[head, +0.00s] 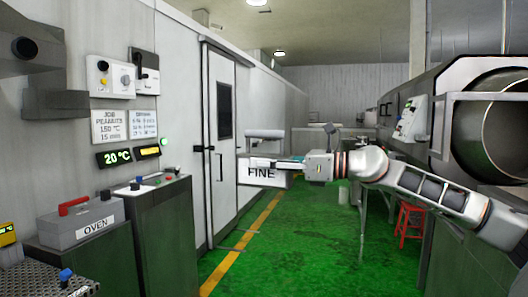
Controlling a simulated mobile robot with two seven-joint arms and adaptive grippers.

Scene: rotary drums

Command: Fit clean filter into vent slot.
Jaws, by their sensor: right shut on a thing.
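My right gripper (280,164) reaches in from the right at mid-height, in front of the aisle. It is shut at the edge of a white, box-like panel marked FINE (262,176), which looks like the filter. The panel appears upright, with its lettered face toward me. The fingertips overlap its upper part, so the exact grip is hard to see. I cannot make out a vent slot in this view. My left gripper is not in view.
A white door (221,140) stands left of the panel. An oven box (82,222) and control cabinet (150,215) stand at the left. A large drum (495,125) and red stool (410,220) are at the right. The green floor (290,250) between is clear.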

